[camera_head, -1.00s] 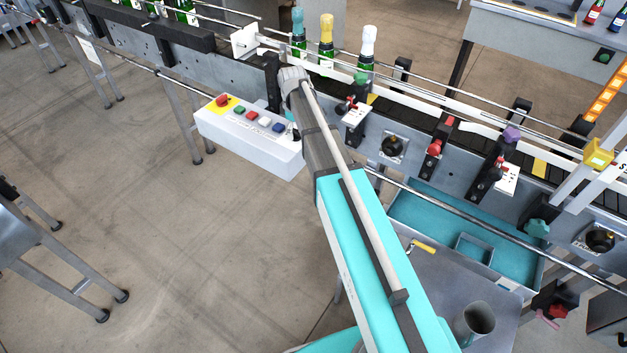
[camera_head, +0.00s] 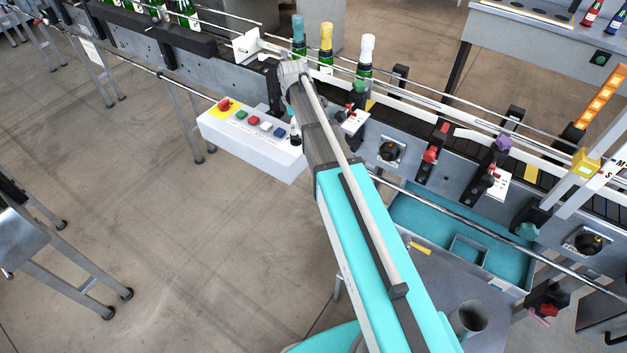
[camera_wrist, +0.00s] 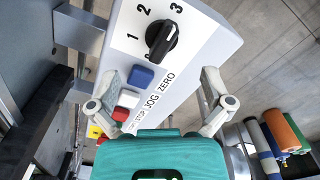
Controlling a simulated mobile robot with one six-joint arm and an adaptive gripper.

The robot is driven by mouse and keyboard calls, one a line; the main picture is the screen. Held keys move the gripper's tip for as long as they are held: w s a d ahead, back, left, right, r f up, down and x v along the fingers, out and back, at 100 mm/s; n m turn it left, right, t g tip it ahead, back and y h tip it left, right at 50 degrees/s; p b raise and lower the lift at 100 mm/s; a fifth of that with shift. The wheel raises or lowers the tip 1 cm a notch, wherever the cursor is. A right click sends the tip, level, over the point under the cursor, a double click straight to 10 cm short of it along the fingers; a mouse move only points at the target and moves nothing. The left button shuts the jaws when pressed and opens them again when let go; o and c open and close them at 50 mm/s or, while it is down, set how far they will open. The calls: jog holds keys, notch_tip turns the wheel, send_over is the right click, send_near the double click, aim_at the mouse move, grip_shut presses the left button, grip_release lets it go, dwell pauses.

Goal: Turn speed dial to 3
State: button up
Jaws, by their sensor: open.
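The speed dial (camera_wrist: 162,41) is a black knob on the white control box (camera_wrist: 199,45), with printed 1, 2 and 3 around it. In the wrist view its bar is tilted up and right, and the end with a white mark is toward the 3. My gripper (camera_wrist: 174,75) is open and empty, its two fingers spread below the dial, apart from it in the picture. In the head view the control box (camera_head: 245,142) is left of my arm, the dial (camera_head: 295,134) shows at its right end, and my gripper is mostly hidden behind the arm.
A blue button (camera_wrist: 141,75), a white button (camera_wrist: 129,98) and a red button (camera_wrist: 121,113) lie close to the left finger. The conveyor (camera_head: 430,115) with foil-topped bottles runs behind the box. A guide rail (camera_head: 475,220) crosses on the right. Floor in front is clear.

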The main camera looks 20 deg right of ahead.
jog(key=shift+r+p, duration=4.3)
jog(key=shift+r, duration=0.35)
jog(key=s+f+m+b, duration=0.6)
jog(key=s+m, duration=0.1)
jog(key=s, duration=0.5)
jog(key=s+f+m+b, duration=0.6)
jog(key=s+m, duration=0.1)
jog(key=s, duration=0.5)
jog(key=shift+a, duration=0.4)
jog(key=shift+c, duration=0.3)
